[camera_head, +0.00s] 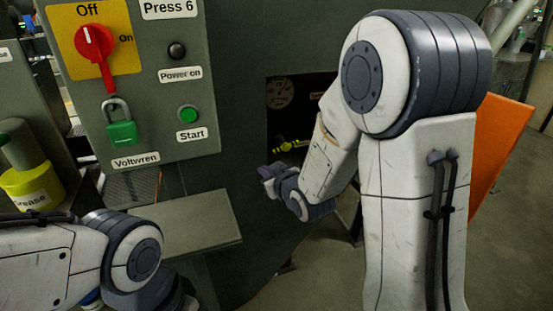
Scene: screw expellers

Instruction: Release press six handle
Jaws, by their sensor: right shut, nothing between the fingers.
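The press 6 cabinet (235,125) fills the middle, with its "Press 6" label (170,8) at the top. In its dark square opening, a small yellow-green handle-like part (290,145) shows; its far side is dark and hard to make out. My right arm comes in from the right and bends down across the opening. My right gripper (269,174) is shut and empty, just below and left of the yellow-green part, apart from it in the picture; the depth between them is unclear. My left arm lies at the lower left, and its gripper's fingers do not show.
The control panel has a red rotary switch (96,44), a green padlock (121,131) and a green Start button (188,114). A flat grey ledge (185,222) juts out below it. A yellow grease container (28,186) stands at left. An orange panel (500,150) is behind my right arm.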

